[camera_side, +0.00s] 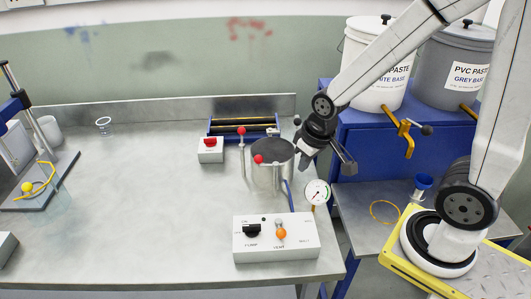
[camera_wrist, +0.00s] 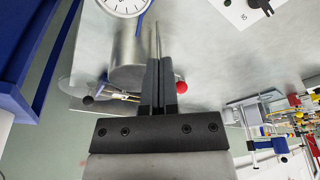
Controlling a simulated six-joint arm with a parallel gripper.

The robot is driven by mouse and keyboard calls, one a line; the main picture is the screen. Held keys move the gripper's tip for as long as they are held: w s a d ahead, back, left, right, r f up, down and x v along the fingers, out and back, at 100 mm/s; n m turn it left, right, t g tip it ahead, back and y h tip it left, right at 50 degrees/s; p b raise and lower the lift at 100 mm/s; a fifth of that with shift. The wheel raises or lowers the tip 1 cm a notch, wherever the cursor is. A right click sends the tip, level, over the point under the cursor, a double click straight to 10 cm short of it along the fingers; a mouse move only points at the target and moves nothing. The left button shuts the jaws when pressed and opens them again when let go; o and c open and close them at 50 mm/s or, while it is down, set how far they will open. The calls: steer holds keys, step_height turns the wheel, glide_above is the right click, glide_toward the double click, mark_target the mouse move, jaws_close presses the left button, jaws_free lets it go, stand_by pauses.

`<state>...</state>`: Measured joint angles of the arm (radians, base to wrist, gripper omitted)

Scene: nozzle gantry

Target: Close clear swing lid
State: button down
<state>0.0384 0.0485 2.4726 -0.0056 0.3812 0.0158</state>
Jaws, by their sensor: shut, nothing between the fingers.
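A metal pot (camera_side: 268,176) stands near the right end of the bench, with a pressure gauge (camera_side: 317,192) beside it. A thin clear disc, apparently the lid (camera_wrist: 68,84), shows faintly by the pot in the wrist view; its exact angle is hard to tell. A red ball knob (camera_side: 258,159) is at the pot's rim, and another red knob (camera_side: 241,130) tops a thin post beside it. My gripper (camera_side: 348,168) is above and right of the pot. In the wrist view its fingers (camera_wrist: 158,65) are together and empty, overlapping the pot and red knob in the picture; contact is unclear.
A control box (camera_side: 276,238) with knobs stands in front of the pot. A red-switch box (camera_side: 210,150) and a blue-framed unit (camera_side: 244,128) are behind it. Paste buckets (camera_side: 376,65) stand on a blue cabinet (camera_side: 366,135) at right. The bench's left middle is clear.

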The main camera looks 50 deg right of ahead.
steer(key=w+d+r+m, duration=0.3)
steer(key=w+d, duration=0.8)
steer(key=w, duration=0.2)
steer(key=r+m+h, duration=0.2)
steer(key=m, duration=0.1)
glide_above(291, 119)
steer(key=s+a, duration=0.2)
steer(key=shift+s+d+f, duration=0.1)
steer(key=shift+s+d, duration=0.1)
steer(key=shift+d, duration=0.05)
steer(key=x, duration=1)
steer(key=shift+w+a, duration=0.1)
steer(key=shift+a, duration=0.05)
steer(key=shift+s+a+r, duration=0.2)
steer(key=shift+s+a, duration=0.3)
steer(key=shift+s, duration=0.35)
steer(key=shift+s+a+r, duration=0.2)
steer(key=shift+s+a, duration=0.35)
steer(key=shift+s, duration=0.25)
